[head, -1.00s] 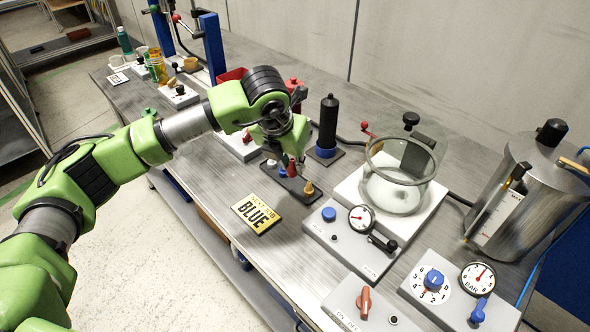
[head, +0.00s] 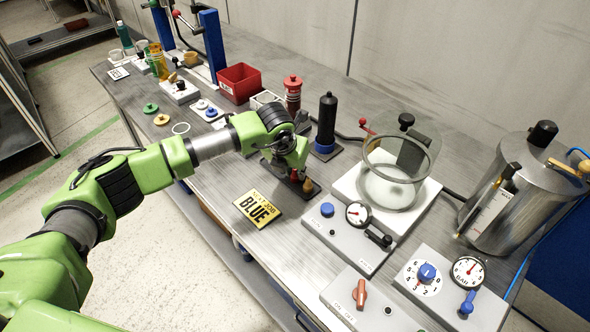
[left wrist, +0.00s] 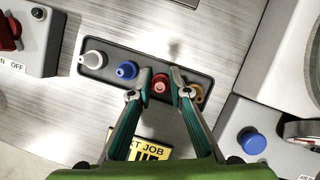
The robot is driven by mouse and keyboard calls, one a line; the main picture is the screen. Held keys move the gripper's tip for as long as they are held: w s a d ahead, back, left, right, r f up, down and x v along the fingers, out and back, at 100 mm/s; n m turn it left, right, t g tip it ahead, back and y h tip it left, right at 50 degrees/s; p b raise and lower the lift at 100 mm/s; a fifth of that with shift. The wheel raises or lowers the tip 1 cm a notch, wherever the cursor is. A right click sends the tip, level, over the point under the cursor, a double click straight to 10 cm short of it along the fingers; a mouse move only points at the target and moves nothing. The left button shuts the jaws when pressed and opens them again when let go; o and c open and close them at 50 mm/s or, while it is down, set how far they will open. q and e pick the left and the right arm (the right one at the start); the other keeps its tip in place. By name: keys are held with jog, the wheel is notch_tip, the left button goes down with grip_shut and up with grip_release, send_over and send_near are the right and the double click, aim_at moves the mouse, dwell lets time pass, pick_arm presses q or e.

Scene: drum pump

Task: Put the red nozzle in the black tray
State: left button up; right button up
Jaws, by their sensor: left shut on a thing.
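The black tray (head: 301,194) is a long, narrow holder on the grey bench, also in the left wrist view (left wrist: 109,64). In the wrist view it carries a white nozzle (left wrist: 93,58), a blue nozzle (left wrist: 126,71), the red nozzle (left wrist: 161,84) and an orange nozzle (left wrist: 197,92) in a row. My left gripper (left wrist: 161,80) is down at the tray, with one finger on each side of the red nozzle, shut on it. In the head view the hand (head: 290,165) hides much of the tray. I cannot tell whether the nozzle touches the tray floor. My right gripper is not in view.
A yellow "BLUE" job card (head: 258,208) lies in front of the tray. A black cartridge (head: 327,122) stands behind it. A glass chamber (head: 398,172) and a gauge panel (head: 350,235) stand to the right. A red bin (head: 239,83) is further back on the left.

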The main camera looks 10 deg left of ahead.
pick_arm(q)
jog(key=o, duration=0.3)
jog(key=shift+f, duration=0.15)
jog(key=shift+o, duration=0.7)
jog(key=shift+r, duration=0.3)
jog(key=shift+s+r, duration=0.15)
jog(key=shift+r, duration=0.15)
jog(key=b+v, duration=0.2)
jog(key=v, duration=0.9)
jog(key=shift+s, duration=0.1)
